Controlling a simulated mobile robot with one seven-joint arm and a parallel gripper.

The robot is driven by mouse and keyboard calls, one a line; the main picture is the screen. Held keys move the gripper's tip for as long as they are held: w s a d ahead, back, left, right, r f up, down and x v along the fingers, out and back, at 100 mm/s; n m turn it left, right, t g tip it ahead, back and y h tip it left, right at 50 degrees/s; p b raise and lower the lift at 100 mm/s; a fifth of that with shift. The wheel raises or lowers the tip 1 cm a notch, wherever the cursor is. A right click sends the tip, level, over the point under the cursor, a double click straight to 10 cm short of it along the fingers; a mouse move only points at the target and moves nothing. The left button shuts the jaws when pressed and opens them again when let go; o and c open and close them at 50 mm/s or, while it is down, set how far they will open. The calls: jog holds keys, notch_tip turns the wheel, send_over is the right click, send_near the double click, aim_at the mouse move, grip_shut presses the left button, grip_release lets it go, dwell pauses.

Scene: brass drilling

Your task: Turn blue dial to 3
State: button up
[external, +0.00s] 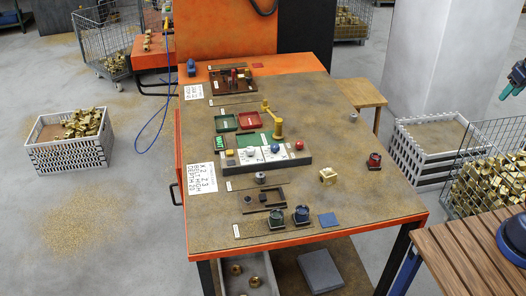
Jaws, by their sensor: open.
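The blue dial (275,148) sits on a white panel of the low dark control box (240,166) in the middle of the workbench. A pale knob (250,151) is to its left and a red knob (299,146) to its right. The dial's pointer and numbers are too small to read. At the right edge, cut off by the frame, a dark part with a teal tip, which looks like my gripper (512,82), hangs in the air. It is open and empty, well away from the dial.
A yellow crank post (277,124) stands just behind the dial. Dark cups (301,214), a brass part (328,176) and a red-and-black piece (374,161) stand on the workbench (340,125). A wire basket (490,175) and slatted table (460,260) are at right.

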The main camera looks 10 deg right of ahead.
jog(key=w+a+r+n, duration=0.4)
jog(key=w+a, duration=0.2)
jog(key=w, duration=0.3)
jog(key=w+a+n+g, duration=0.1)
jog(key=w+a+n, duration=0.4)
jog(key=w+a, duration=0.8)
jog(key=n+g, duration=0.3)
jog(key=n, duration=1)
send_over(274, 146)
notch_tip(274, 146, down, 25)
notch_tip(274, 146, down, 10)
jog(key=shift+d+f, duration=0.1)
jog(key=c, duration=1)
